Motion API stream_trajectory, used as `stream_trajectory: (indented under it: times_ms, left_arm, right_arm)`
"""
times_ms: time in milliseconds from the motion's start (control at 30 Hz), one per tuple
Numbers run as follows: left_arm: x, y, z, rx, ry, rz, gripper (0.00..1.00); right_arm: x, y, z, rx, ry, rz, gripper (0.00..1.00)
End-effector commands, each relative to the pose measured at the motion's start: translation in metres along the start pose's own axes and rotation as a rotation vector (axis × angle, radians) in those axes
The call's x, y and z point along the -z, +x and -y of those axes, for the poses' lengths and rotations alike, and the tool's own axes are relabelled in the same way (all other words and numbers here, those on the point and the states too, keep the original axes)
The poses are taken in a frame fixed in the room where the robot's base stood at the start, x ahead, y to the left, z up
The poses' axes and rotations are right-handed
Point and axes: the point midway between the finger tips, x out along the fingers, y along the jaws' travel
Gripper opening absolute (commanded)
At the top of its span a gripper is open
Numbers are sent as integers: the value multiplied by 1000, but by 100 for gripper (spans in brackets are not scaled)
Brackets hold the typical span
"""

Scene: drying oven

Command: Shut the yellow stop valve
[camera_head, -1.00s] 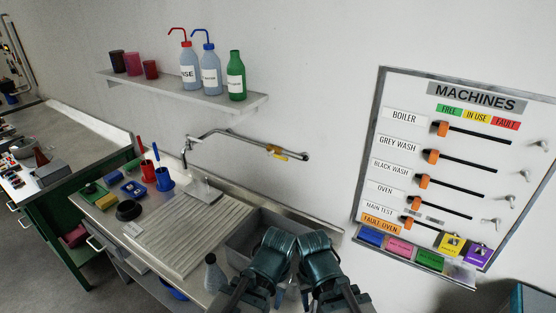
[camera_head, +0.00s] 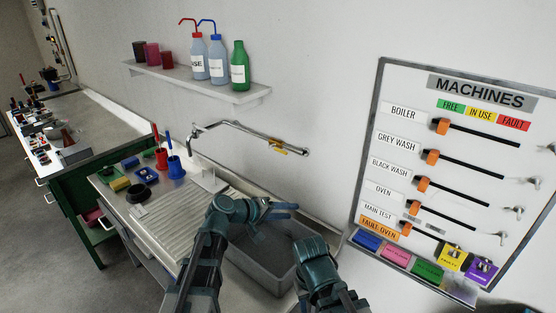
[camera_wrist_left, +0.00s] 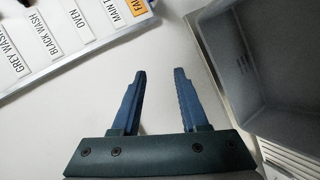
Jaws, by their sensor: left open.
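The yellow stop valve (camera_head: 290,150) is a small yellow lever on the thin metal pipe (camera_head: 240,127) that reaches out over the sink in the head view. The lever lies roughly along the pipe. My left gripper (camera_head: 284,209) is open and empty above the sink, below and apart from the valve. Its two blue fingers (camera_wrist_left: 158,98) are spread with nothing between them in the left wrist view, where the valve is out of sight. My right gripper's wrist (camera_head: 317,260) is at the sink's right side; its fingers cannot be made out.
The grey sink basin (camera_head: 262,262) is under my left gripper, with a ribbed drainer (camera_head: 175,225) to its left. A wall shelf (camera_head: 190,82) holds bottles and cups above. The MACHINES board (camera_head: 455,170) hangs at right. The wall space between pipe and board is clear.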

Motion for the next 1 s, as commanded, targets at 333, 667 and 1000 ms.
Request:
stream_trajectory:
  times_ms: [333,667,1000]
  left_arm:
    - [144,-66,-8,-360,-306,-366,44]
    - [159,-71,-10,-396,-338,-399,44]
    - [186,-18,-29,-395,-336,-395,44]
  right_arm:
    - [1,18,2,0,0,0,50]
    - [1,18,2,0,0,0,50]
    - [1,18,2,0,0,0,50]
